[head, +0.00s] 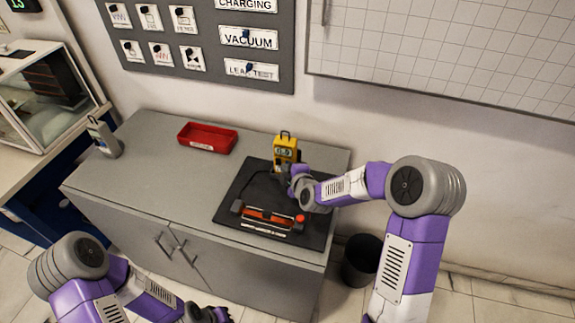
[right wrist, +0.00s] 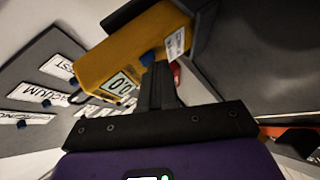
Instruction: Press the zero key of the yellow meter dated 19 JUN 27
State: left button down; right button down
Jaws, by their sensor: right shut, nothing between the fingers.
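The yellow meter (head: 290,143) stands upright at the back of the black mat on the grey cabinet. In the right wrist view the yellow meter (right wrist: 125,42) fills the upper middle, with a lit display (right wrist: 120,84), a blue key (right wrist: 148,58) and a white label (right wrist: 175,44) whose date is too small to read. My right gripper (head: 282,171) is shut and empty in front of the meter's lower part. Its fingers (right wrist: 160,72) end close beside the blue key; I cannot tell whether they touch it. My left gripper (head: 218,315) is at the bottom edge, partly cut off.
The black mat (head: 233,188) also carries an orange-and-black rig (head: 266,216) with a red knob (head: 300,218). A red tray (head: 207,138) and a grey device (head: 103,137) stand further left. The cabinet top between them is clear. A labelled board (head: 210,72) hangs behind.

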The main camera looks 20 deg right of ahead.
jog(key=shift+s, duration=0.1)
jog(key=shift+s+a, duration=0.55)
jog(key=shift+s, duration=0.2)
jog(key=shift+s+a+b, duration=0.25)
jog(key=shift+s+a, duration=0.45)
jog(key=shift+s, duration=0.35)
jog(key=shift+s+a+b, duration=0.25)
jog(key=shift+s+a, duration=0.45)
jog(key=shift+s, duration=0.3)
